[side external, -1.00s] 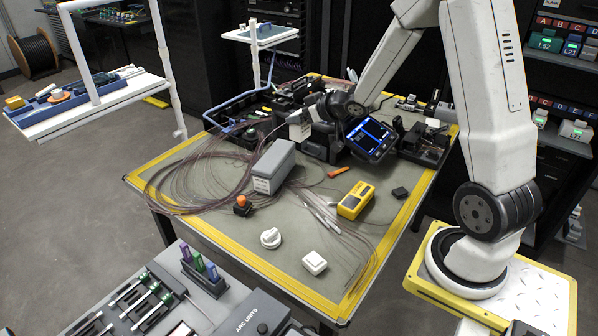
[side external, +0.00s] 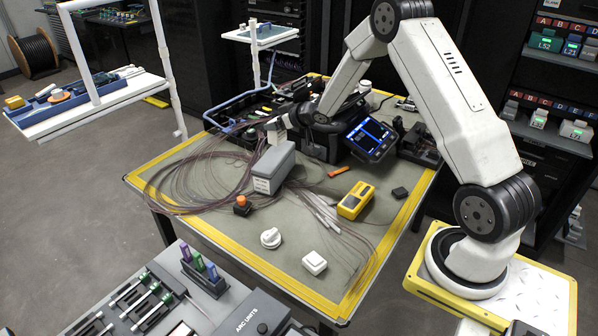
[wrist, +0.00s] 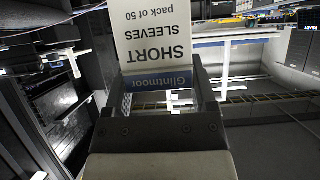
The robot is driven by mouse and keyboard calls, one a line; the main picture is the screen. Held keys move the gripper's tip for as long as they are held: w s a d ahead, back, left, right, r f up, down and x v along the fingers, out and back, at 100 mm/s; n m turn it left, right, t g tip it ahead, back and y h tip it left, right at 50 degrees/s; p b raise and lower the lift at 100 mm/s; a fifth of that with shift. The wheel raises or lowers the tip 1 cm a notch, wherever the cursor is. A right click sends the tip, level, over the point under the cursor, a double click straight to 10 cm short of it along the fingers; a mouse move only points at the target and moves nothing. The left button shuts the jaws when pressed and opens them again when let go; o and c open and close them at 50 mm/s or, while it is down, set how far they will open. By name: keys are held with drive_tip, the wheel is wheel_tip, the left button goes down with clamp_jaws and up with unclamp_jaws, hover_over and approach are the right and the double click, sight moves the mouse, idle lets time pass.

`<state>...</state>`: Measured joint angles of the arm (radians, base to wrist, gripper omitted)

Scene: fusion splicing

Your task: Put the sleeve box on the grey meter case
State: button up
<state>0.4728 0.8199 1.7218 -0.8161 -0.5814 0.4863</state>
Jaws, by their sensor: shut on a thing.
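The sleeve box (wrist: 155,38) is a small white carton with a blue band, and its printing reads "SHORT SLEEVES" upside down in the wrist view. My gripper (wrist: 160,82) is shut on it. In the side view, the sleeve box (side external: 276,134) hangs from my gripper (side external: 284,123) right by the top of the grey meter case (side external: 268,172). The box's lower end meets the case's upper edge in the picture; I cannot tell whether they touch. The case is a grey block on the bench, its top partly hidden by the box.
Loops of thin fibre (side external: 195,178) lie left of the case. An orange-topped item (side external: 241,205) stands before it. A yellow meter (side external: 355,201) and a splicer with a lit screen (side external: 371,137) are to the right.

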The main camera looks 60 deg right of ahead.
drive_tip(key=shift+w+d+f, duration=0.25)
drive_tip(key=shift+w+f, duration=0.6)
drive_tip(key=shift+f, duration=0.25)
drive_tip(key=shift+f, duration=0.1)
drive_tip(key=shift+w+d+f, duration=0.1)
drive_tip(key=shift+w+f, duration=0.05)
drive_tip(key=shift+f, duration=0.7)
drive_tip(key=shift+w+f, duration=0.1)
drive_tip(key=shift+f, duration=0.75)
drive_tip(key=shift+f, duration=0.1)
drive_tip(key=o, duration=1.2)
drive_tip(key=shift+f, duration=0.1)
drive_tip(key=shift+r, duration=0.2)
